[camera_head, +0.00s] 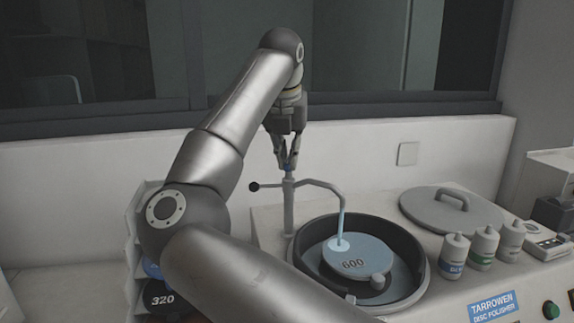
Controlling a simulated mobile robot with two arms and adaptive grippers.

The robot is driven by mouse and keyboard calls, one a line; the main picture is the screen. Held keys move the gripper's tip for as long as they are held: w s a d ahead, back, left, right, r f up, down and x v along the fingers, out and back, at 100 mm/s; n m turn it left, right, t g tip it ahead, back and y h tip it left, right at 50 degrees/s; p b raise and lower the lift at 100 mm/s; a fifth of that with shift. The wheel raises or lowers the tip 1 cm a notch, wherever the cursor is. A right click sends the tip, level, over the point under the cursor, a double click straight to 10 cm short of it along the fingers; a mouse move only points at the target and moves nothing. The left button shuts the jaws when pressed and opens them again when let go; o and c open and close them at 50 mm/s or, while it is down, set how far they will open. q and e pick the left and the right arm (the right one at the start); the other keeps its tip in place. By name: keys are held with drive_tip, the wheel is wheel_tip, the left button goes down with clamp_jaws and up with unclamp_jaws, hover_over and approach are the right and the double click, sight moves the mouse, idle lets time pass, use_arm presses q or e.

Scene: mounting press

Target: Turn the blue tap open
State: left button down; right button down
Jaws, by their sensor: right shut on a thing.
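The blue tap (288,168) sits on top of a grey upright pipe (289,205), and only a small bit of blue shows below the fingers. My right gripper (287,163) points down from above and is shut on the blue tap. A curved spout (325,186) runs from the pipe over the polisher bowl (417,252). A pale blue stream of water (341,220) falls from the spout onto the disc marked 600 (353,264). My left gripper is not in view.
A grey lid (420,212) with a handle lies right of the bowl. Several white bottles (484,246) stand at the front right. A wall is close behind the tap.

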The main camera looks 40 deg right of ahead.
drive_tip(key=shift+s+d+r+n+t+y+b, duration=0.1)
drive_tip(key=shift+n+t+y+b, duration=0.2)
drive_tip(key=shift+n+b, duration=0.55)
drive_tip(key=shift+d+r+n+t+y+b, duration=0.1)
drive_tip(key=shift+n+t+y+b, duration=0.2)
drive_tip(key=shift+n, duration=1.05)
drive_tip(key=c, duration=1.5)
unclamp_jaws()
drive_tip(key=shift+c, duration=0.2)
drive_tip(key=shift+f, duration=0.1)
drive_tip(key=v, duration=1.2)
